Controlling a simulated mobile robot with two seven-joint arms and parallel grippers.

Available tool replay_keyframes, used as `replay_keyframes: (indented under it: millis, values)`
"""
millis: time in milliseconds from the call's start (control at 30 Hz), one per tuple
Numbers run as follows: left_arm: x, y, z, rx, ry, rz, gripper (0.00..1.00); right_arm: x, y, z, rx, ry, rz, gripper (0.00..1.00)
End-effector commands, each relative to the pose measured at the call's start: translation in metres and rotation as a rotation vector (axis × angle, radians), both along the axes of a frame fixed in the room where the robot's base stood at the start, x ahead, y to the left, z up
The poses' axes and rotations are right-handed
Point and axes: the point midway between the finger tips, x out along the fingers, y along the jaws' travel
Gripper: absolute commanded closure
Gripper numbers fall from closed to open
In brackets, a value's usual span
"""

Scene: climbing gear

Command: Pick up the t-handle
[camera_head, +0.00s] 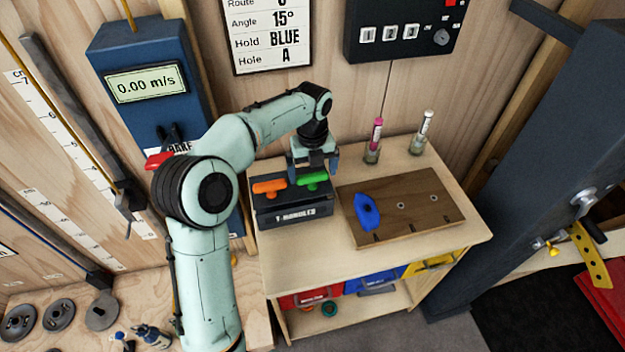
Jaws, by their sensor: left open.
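Two T-handles sit in a dark box labelled T-HANDLES (292,217) on the wooden table: an orange T-handle (268,187) on the left and a green T-handle (312,179) on the right. My left gripper (316,172) points down over the box, close to the green T-handle. It is open, with its fingers near the green handle's bar. I cannot tell whether they touch it. My right gripper is out of view.
A wooden board (420,204) with a blue climbing hold (367,212) lies right of the box. Two small jars with a pink marker (377,132) and a white marker (425,124) stand behind it. The table's front strip is clear. Coloured bins sit on the shelf below.

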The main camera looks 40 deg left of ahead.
Motion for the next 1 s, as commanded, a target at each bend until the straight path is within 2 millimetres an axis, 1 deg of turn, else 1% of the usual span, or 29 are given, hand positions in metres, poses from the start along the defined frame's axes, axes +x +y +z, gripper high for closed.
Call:
replay_keyframes:
  millis: [33, 100, 333, 367, 400, 467, 500, 833, 933, 1000]
  values:
    - [-0.001, 0.0, -0.007, 0.0, 0.004, 0.0, 0.0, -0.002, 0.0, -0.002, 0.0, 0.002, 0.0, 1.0]
    - [-0.001, 0.0, -0.011, -0.001, 0.002, 0.0, 0.0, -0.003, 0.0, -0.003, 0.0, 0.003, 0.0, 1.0]
    - [0.0, 0.0, -0.011, -0.001, -0.001, 0.0, 0.0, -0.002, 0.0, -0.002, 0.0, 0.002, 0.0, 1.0]
    - [0.0, 0.0, -0.011, -0.001, -0.001, 0.0, 0.06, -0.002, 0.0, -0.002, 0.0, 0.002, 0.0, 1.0]
    - [0.0, 0.0, -0.011, -0.001, -0.001, 0.0, 0.2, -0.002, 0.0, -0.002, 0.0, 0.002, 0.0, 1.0]
    - [0.0, 0.0, -0.011, -0.001, -0.001, 0.0, 0.39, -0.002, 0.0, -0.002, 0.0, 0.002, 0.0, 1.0]
    - [0.0, 0.0, -0.011, -0.001, 0.0, 0.0, 0.46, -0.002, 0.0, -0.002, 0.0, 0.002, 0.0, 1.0]
    - [0.0, 0.0, -0.008, -0.001, -0.001, 0.0, 0.46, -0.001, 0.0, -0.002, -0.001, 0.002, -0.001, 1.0]
    - [0.0, 0.0, -0.001, 0.0, -0.002, 0.0, 0.46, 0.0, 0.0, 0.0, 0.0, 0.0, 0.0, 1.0]
    - [0.001, 0.0, 0.008, 0.0, -0.005, 0.0, 0.46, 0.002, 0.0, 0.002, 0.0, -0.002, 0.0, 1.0]
